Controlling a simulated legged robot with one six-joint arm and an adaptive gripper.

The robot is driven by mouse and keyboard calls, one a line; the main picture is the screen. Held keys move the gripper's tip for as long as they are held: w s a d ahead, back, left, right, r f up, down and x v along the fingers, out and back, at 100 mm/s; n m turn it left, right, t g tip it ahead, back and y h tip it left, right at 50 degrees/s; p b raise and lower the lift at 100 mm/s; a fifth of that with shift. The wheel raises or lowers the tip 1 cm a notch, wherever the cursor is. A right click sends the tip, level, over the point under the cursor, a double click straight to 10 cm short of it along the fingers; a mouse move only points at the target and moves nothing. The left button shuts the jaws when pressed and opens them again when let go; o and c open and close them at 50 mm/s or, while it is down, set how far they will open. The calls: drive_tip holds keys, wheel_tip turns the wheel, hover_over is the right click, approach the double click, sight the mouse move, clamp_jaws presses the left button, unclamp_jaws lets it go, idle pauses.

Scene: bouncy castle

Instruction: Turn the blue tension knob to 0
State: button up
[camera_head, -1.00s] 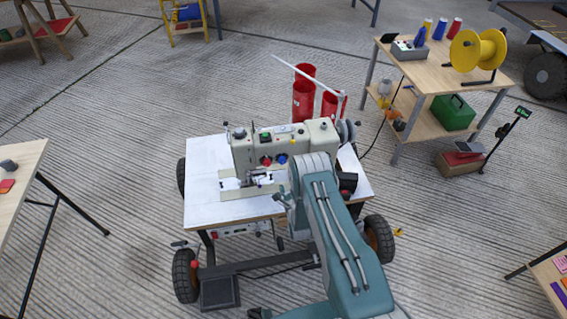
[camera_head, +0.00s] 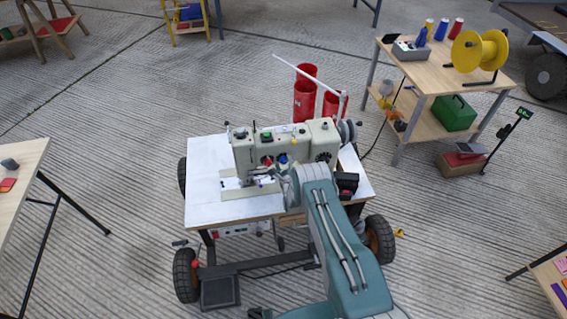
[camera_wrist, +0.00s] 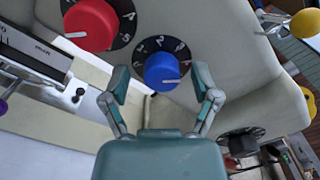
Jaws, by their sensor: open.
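The blue tension knob (camera_wrist: 161,71) sits on the front of the cream sewing machine (camera_wrist: 215,40), on a black numbered dial in the wrist view. Its white pointer line points right in that view; I cannot read for sure the number it marks. In the head view the blue knob (camera_head: 283,158) shows small on the machine front. My gripper (camera_wrist: 160,82) is open, with one finger on each side of the blue knob; whether they touch it I cannot tell. A red knob (camera_wrist: 91,24) on its own dial is at upper left.
A black dial (camera_wrist: 240,137) is at lower right and a yellow ball-ended lever (camera_wrist: 304,22) at upper right. The machine stands on a wheeled white table (camera_head: 205,190). Red thread cones (camera_head: 305,95) stand behind it.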

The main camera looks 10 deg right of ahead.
clamp_jaws()
